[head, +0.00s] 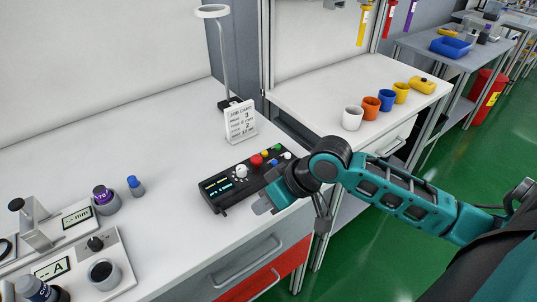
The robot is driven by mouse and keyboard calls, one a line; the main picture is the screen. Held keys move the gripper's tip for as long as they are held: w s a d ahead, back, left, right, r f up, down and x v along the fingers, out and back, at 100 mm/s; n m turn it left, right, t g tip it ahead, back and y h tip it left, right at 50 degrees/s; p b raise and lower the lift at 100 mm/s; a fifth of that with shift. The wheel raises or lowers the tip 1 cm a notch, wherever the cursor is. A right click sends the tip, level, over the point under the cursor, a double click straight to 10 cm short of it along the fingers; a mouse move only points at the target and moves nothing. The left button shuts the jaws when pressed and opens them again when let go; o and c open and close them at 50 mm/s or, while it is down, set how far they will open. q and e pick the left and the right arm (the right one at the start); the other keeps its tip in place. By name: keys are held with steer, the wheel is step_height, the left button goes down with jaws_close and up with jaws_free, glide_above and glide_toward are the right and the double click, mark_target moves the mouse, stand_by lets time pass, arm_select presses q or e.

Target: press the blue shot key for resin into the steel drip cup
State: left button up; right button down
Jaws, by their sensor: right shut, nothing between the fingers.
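A black dispenser console (222,200) with two lit displays sits on the white bench. Its top has several small coloured keys and knobs. A blue key (274,162) shows beside the red knob (257,160), just left of my right wrist. My right gripper (263,206) is shut and empty, low at the console's front right edge; I cannot tell whether it touches the console. A grey metal cup with a dark inside (103,273) stands on a white instrument at lower left; I cannot tell if it is the drip cup. My left gripper is not in view.
A job card (241,122) stands behind the console near a lamp stand (224,60). A blue-capped vial (136,187) and a purple-topped grey container (105,201) stand left. Several coloured cups (371,107) stand on the right bench.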

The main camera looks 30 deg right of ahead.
steer(key=shift+m, duration=0.6)
steer(key=w+d+r, duration=0.3)
steer(key=w+r, duration=0.1)
steer(key=shift+w+d+r, duration=0.1)
steer(key=shift+w+d, duration=0.05)
steer(key=shift+d, duration=0.25)
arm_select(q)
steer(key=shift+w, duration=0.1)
arm_select(e)
steer(key=w+d+r+m+t+y, duration=0.1)
steer(key=w+d+r+m, duration=0.1)
steer(key=w+d+r, duration=0.3)
step_height(320, 180, up, 4)
steer(key=shift+d+f+m+t, duration=0.2)
steer(key=shift+d+m+t, duration=0.2)
steer(key=shift+d, duration=0.15)
steer(key=shift+f, duration=0.1)
steer(key=b, duration=0.6)
glide_above(274, 163)
steer(key=d, duration=0.1)
step_height(274, 163, down, 6)
steer(key=shift+s+d+f, duration=0.1)
steer(key=shift+s+f, duration=0.05)
steer(key=shift+f, duration=1.2)
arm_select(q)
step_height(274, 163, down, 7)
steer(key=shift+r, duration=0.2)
